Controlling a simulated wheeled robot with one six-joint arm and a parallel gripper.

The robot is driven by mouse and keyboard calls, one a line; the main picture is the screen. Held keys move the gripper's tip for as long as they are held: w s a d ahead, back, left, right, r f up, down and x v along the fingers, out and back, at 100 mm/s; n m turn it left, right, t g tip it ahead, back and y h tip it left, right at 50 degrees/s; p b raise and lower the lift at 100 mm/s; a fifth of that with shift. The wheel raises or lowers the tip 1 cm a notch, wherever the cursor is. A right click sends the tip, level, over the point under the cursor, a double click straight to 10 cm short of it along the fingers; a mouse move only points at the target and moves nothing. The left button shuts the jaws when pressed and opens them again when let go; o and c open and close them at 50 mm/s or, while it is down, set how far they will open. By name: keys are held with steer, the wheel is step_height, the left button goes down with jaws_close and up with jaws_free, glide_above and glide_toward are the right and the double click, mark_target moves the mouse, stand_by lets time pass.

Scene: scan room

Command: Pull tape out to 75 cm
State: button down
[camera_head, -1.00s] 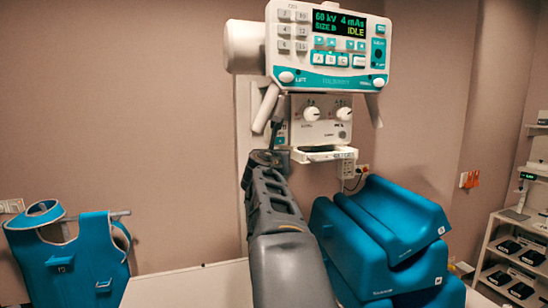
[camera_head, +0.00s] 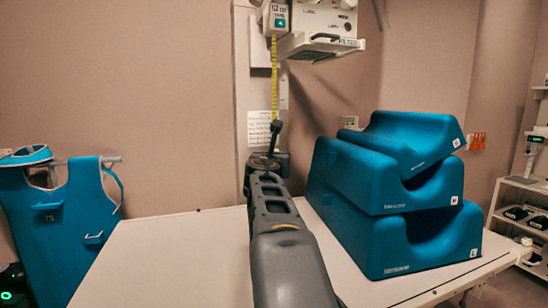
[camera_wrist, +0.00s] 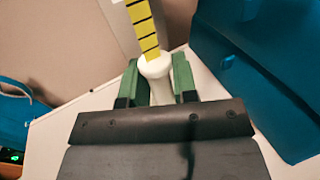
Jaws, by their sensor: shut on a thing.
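The yellow tape (camera_head: 274,85) hangs straight down from a white tape housing (camera_head: 277,16) under the X-ray head. The housing has a small dark display (camera_head: 279,9); its figures are too small to read surely. My gripper (camera_head: 275,128) is at the tape's lower end, above the table. In the wrist view, my gripper's green-padded fingers (camera_wrist: 156,88) are shut around a white knob-like pull (camera_wrist: 155,70) at the end of the tape, which shows black cross marks (camera_wrist: 143,28).
A white table (camera_head: 170,245) spreads below my arm. Stacked blue cushions (camera_head: 385,200) stand close on its right. A blue apron (camera_head: 65,220) hangs at left. A white tray (camera_head: 318,46) juts out beside the tape housing. The table's left part is clear.

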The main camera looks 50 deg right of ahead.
step_height(320, 180, down, 13)
steer(key=b, duration=0.9)
steer(key=shift+b, duration=0.35)
steer(key=shift+r, duration=0.1)
steer(key=c, duration=1)
jaws_free()
